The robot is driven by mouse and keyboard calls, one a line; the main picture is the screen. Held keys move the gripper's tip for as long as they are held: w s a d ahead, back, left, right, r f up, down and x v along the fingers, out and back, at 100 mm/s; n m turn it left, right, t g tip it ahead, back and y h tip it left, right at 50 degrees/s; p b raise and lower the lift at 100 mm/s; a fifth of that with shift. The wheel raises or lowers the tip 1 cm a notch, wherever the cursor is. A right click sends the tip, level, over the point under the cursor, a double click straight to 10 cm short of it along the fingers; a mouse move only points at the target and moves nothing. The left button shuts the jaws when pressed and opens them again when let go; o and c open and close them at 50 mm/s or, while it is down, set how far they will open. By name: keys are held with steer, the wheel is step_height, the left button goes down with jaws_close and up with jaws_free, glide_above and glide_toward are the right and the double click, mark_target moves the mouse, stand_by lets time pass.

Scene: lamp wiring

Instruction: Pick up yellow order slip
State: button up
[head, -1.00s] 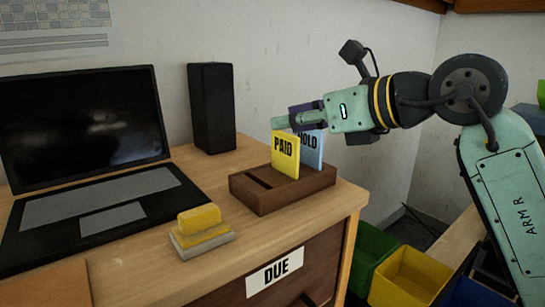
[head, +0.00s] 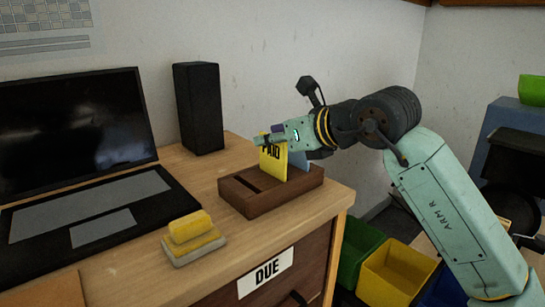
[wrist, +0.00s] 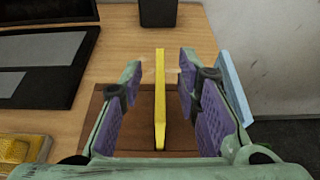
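The yellow order slip (head: 272,160), marked PAID, stands upright in the brown wooden holder (head: 250,204) on the desk. In the wrist view the slip (wrist: 160,100) is seen edge-on between the two purple-padded fingers of my gripper (wrist: 163,100). A gap shows on each side of the slip, so my gripper is open and not touching it there. In the head view my gripper (head: 272,138) covers the slip's top. A light blue slip (head: 298,158) stands behind the yellow one; in the wrist view it is outside the right finger.
A laptop (head: 75,140) stands at the left and a black speaker (head: 198,108) behind the holder. A yellow stamp-like block (head: 192,232) lies in front. The drawer label reads DUE (head: 267,271). Yellow (head: 395,272) and green bins (head: 358,250) stand right of the desk.

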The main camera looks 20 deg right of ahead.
steer(key=shift+w+a+f, duration=0.1)
steer(key=shift+w, duration=0.15)
steer(key=shift+c, duration=0.4)
jaws_close()
